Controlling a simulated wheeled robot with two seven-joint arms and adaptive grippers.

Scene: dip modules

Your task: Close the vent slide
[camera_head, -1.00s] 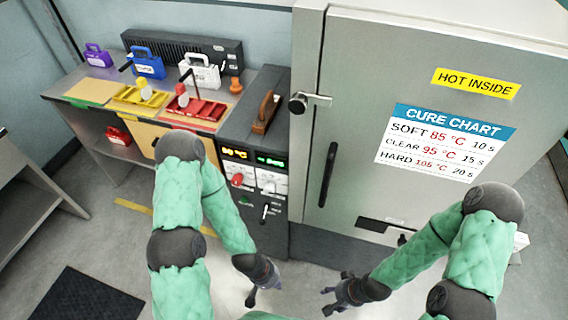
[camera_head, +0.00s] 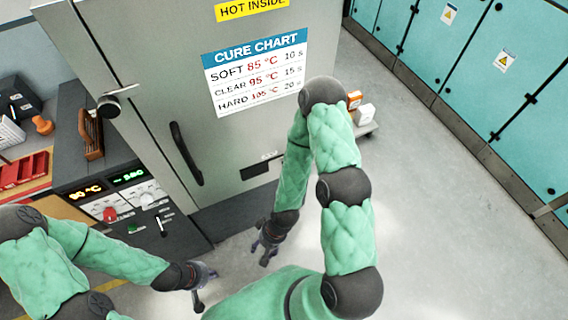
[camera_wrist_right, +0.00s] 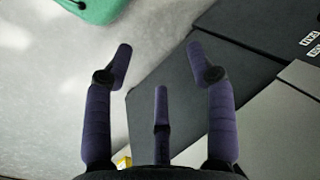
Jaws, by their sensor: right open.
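The vent slide is a dark slot (camera_head: 258,170) low on the grey cabinet door, under a small label. My right arm partly covers its right end, and its knob is not visible now. My right gripper (camera_head: 266,246) is open and empty, below the slot and apart from the door. In the right wrist view its fingers (camera_wrist_right: 160,68) are spread with nothing between them. My left gripper (camera_head: 205,286) looks open and empty, low in front of the control panel, apart from everything.
The cabinet door (camera_head: 150,90) has a black handle (camera_head: 186,153) and a cure chart (camera_head: 254,70). The control unit (camera_head: 130,190) with displays stands left of it. Small boxes (camera_head: 364,113) sit on a ledge at right. Teal lockers (camera_head: 470,70) line the back right; the floor before them is clear.

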